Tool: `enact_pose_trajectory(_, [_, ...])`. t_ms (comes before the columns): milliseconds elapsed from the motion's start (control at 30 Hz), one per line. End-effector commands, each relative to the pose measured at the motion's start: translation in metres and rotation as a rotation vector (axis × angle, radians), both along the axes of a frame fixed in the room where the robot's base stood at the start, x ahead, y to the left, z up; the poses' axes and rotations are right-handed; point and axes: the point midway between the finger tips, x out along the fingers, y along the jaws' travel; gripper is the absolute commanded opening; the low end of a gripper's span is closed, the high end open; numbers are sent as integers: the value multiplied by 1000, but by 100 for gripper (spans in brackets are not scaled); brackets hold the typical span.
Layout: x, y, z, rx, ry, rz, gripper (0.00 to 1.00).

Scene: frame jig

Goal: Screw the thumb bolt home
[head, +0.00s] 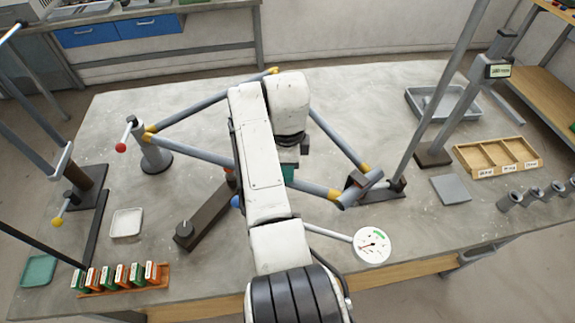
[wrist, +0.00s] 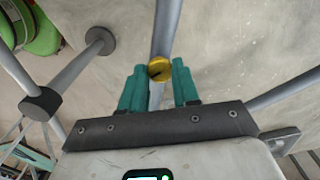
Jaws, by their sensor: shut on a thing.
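The thumb bolt (wrist: 160,69) shows in the wrist view as a round gold head with a dark mark, in front of a grey tube. My gripper (wrist: 158,72) has its teal fingers on either side of that head and is shut on it. How deep the bolt sits is hidden. In the head view the grey tube frame (head: 190,150) with yellow joints lies across the bench's middle. My arm covers part of it. Only a bit of teal finger (head: 289,173) shows there, and the bolt is hidden.
A post with a red ball (head: 121,147) holds the frame's left corner. A clamp (head: 362,187) stands at its right corner. A white dial (head: 372,245) is close to my arm. A wooden tray (head: 498,157) and a rack of orange and green blocks (head: 120,277) lie further out.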

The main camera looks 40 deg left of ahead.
Motion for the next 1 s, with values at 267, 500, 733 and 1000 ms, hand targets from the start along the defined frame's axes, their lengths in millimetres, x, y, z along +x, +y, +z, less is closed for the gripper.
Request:
enact_pose_trajectory(267, [3, 1, 5, 6, -9, -41, 0])
enact_pose_trajectory(500, [3, 1, 5, 6, -9, -43, 0])
enact_pose_trajectory(733, [3, 1, 4, 5, -8, -42, 42])
enact_pose_trajectory(1000, [1, 0, 2, 2, -4, -41, 57])
